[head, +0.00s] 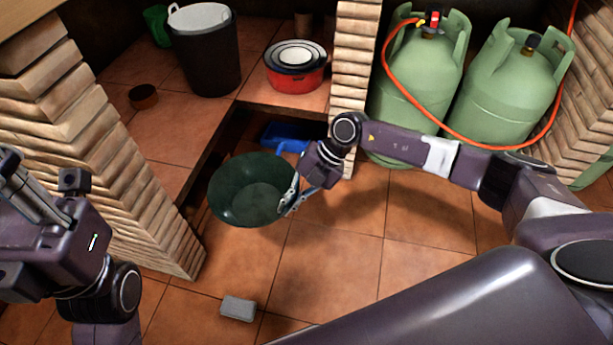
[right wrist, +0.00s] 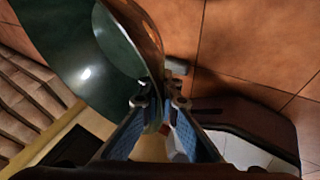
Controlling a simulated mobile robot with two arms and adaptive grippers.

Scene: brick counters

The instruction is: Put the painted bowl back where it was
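The painted bowl (head: 247,187) is wide, round and dark green inside. It is held up in front of the low opening under the counter, with its inside facing my head camera. My right gripper (head: 290,200) is at the bowl's right rim. In the right wrist view the fingers (right wrist: 160,105) are closed on the rim, and the bowl (right wrist: 75,45) extends up and left, with a brownish outer edge. My left gripper (head: 25,195) is at the left edge, away from the bowl; its fingertips are not clear.
A blue object (head: 283,135) sits in the low opening behind the bowl. A tiled shelf holds a dark bucket (head: 205,60) and a red pot (head: 296,78) with stacked bowls. Green gas cylinders (head: 420,85) stand right. A grey block (head: 238,308) lies on the otherwise clear floor.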

